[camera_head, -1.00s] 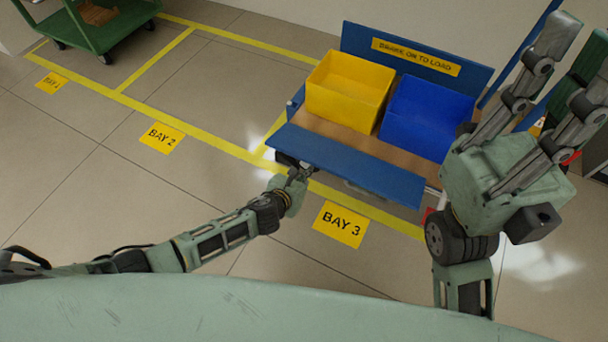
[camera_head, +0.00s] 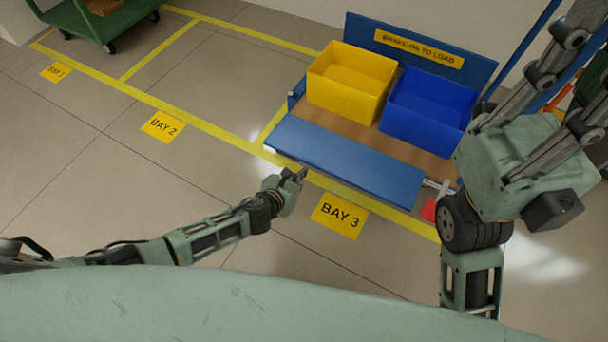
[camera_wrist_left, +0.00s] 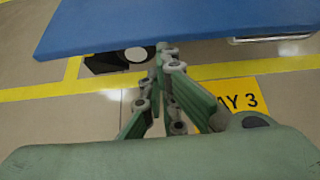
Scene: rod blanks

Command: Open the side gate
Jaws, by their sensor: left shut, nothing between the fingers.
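The side gate is taken to be the blue front panel (camera_head: 345,165) of the cart in the head view. It leans outward from the wooden deck (camera_head: 345,122), its broad face turned up toward me. My left gripper (camera_head: 302,174) is shut and empty, just beside the panel's outer lower edge. In the left wrist view the panel (camera_wrist_left: 180,22) spans the top, and the closed left fingertips (camera_wrist_left: 168,48) are just below its edge; contact cannot be told. My right gripper (camera_head: 586,70) is raised at the right, fingers spread, tips partly out of frame.
A yellow bin (camera_head: 345,95) and a blue bin (camera_head: 425,115) stand on the deck before the blue back panel (camera_head: 478,72). A red piece (camera_head: 429,210) shows near the cart's right corner. A green cart (camera_head: 105,20) stands far left.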

